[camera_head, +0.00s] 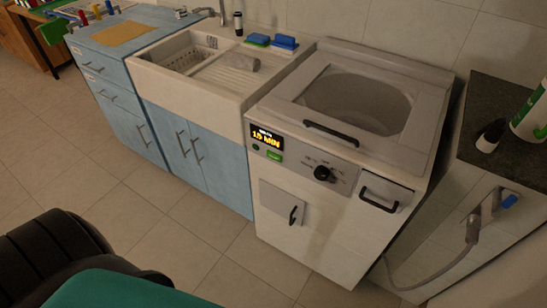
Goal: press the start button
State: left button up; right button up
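A white top-loading washing machine (352,222) stands in the middle right, with a glass lid (360,98) on top. Its slanted front panel holds a lit display (267,138) that appears to read 15 MIN. A black knob (323,173) is right of the button. Panel labels are too small to read. Nothing touches the panel. Neither of my grippers shows in the head view.
A blue cabinet with a white sink (190,88) stands left of the machine. A dark-topped counter (505,112) stands close on its right, with a hose (470,232) on its side. The tiled floor (205,244) in front is clear.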

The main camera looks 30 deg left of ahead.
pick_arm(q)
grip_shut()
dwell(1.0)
